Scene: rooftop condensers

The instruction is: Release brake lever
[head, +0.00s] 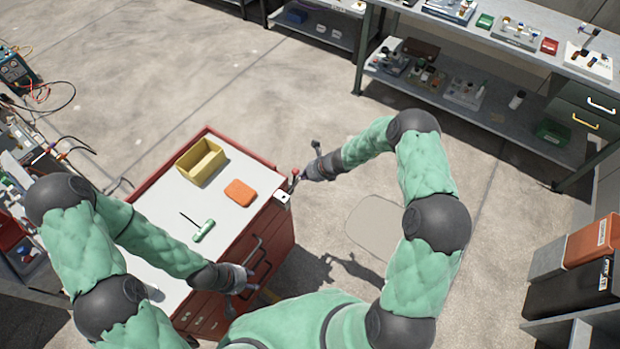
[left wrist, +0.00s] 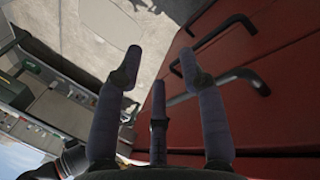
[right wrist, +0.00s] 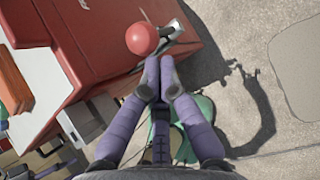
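The brake lever's red ball knob (head: 296,171) stands at the corner of a red tool cart (head: 276,232). In the right wrist view the knob (right wrist: 142,39) is just beyond my right fingertips, beside a metal bracket (right wrist: 173,29); the lever's stem is hidden. My right gripper (head: 302,176) has its fingers drawn together (right wrist: 160,68), with nothing visible between them. My left gripper (head: 250,278) is beside the cart's handle side. Its fingers are spread and empty in the left wrist view (left wrist: 160,62), with a black cart handle (left wrist: 227,30) close to the right fingertip.
The cart's pale top (head: 160,222) holds a yellow bin (head: 200,161), an orange box (head: 240,192) and a green-handled tool (head: 204,231). A workbench (head: 480,75) stands at the back right. Cables and equipment (head: 15,70) are at the left. The floor right of the cart is clear.

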